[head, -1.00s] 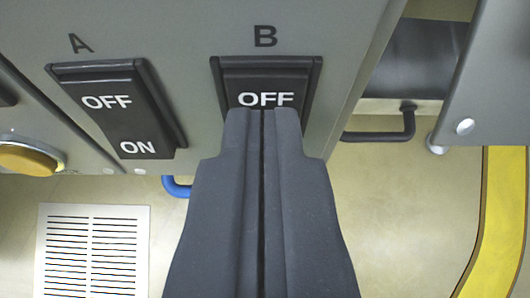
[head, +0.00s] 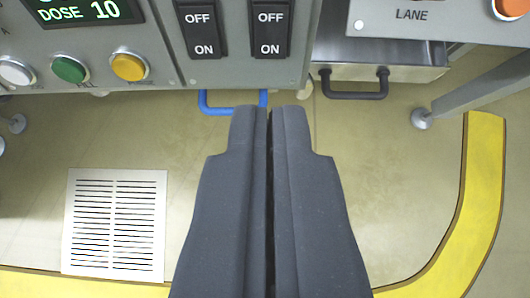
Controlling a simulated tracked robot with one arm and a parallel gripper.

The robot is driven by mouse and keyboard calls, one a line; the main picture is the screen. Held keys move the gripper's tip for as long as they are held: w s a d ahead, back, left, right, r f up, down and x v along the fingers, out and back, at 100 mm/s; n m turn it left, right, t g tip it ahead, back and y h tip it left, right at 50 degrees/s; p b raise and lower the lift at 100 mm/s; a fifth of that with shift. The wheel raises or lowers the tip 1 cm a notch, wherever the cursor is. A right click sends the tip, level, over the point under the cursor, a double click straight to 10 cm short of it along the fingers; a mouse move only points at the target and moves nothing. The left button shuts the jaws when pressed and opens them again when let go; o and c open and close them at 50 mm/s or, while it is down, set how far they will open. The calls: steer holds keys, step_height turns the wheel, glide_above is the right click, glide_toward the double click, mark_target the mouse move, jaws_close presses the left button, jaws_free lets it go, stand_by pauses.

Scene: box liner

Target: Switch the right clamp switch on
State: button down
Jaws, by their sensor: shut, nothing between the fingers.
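Two black rocker switches sit side by side on the grey panel at the top. Each reads OFF above and ON below. The right switch (head: 270,31) is almost straight above my gripper, and the left switch (head: 202,31) is beside it. Both look much alike, and I cannot tell which way either rocker is tilted. The top of both is cut off by the picture edge. My gripper (head: 268,108) is shut and empty. Its tips show below the panel's lower edge, apart from the switches.
At left are a display (head: 85,12) reading DOSE 10 and white (head: 15,72), green (head: 69,69) and yellow (head: 129,67) buttons. A blue handle (head: 232,101) and a dark handle (head: 354,84) show below the panels. A floor vent (head: 115,222) and yellow strip (head: 484,180) lie below.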

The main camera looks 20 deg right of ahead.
steer(key=shift+v, duration=0.75)
